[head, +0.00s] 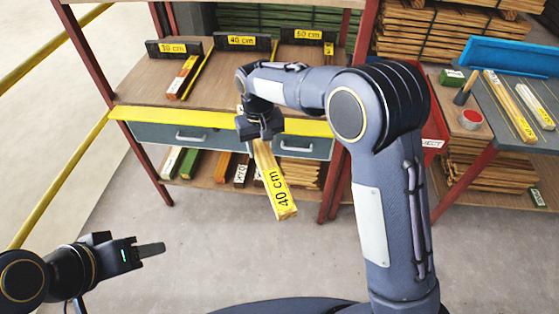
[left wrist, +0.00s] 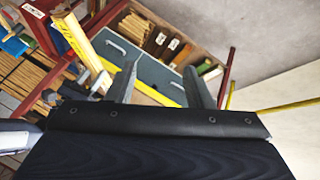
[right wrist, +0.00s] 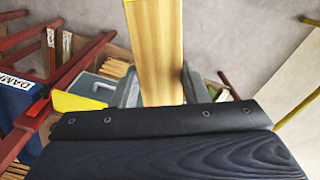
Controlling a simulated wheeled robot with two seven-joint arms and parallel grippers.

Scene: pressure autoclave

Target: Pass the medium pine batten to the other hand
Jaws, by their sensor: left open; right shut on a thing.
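The medium pine batten (head: 273,181) is marked 40 cm and hangs tilted in front of the shelf, its labelled end low and towards me. My right gripper (head: 260,128) is shut on its upper part. In the right wrist view the batten (right wrist: 157,55) runs up from between the fingers (right wrist: 160,88). My left gripper (head: 140,249) is open and empty at the lower left of the head view, well apart from the batten. In the left wrist view the batten (left wrist: 80,40) shows beyond the open fingers (left wrist: 160,85), to their left.
A side table (head: 505,125) at right carries battens and a blue tray (head: 510,57). The floor (head: 170,230) between my grippers is clear.

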